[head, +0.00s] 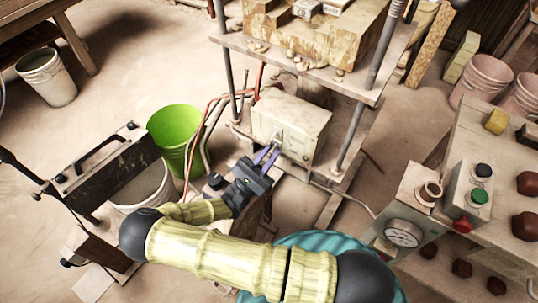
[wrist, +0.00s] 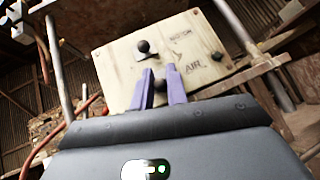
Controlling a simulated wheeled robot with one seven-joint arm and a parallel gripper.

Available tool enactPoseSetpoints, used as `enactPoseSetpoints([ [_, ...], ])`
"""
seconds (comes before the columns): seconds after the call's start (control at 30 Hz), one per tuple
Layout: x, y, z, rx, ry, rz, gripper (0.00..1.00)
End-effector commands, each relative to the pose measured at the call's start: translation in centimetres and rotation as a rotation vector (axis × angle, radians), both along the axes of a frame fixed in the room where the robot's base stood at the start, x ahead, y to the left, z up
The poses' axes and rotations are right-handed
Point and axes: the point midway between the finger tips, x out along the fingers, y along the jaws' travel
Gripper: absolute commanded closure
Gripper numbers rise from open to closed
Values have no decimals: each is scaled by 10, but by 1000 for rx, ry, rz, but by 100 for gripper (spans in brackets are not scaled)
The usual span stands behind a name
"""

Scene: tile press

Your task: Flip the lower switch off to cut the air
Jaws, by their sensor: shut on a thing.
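A cream switch box (head: 290,118) is mounted under the press shelf. In the wrist view the same box (wrist: 112,82) carries a dark round upper knob (wrist: 143,46), with the word MOTOR to its right. Below it is the lower switch (wrist: 160,84), in line with the word AIR. My gripper (head: 267,154) reaches the front of the box. In the wrist view its two purple fingers (wrist: 159,74) stand on either side of the lower switch and are shut on it. The fingers partly hide the switch, so I cannot tell its lever position.
A press shelf (head: 230,42) on metal posts is above the box. Red and pale hoses run at its left, near a green bucket (head: 176,124). A control panel with a gauge (head: 402,233) stands at the right. Open floor lies at the left.

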Motion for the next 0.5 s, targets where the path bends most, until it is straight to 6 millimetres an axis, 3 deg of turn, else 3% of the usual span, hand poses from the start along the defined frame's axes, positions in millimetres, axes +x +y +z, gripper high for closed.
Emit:
enactPoseSetpoints([
  [0.5,1,1,-2,-22,-28,3,100],
])
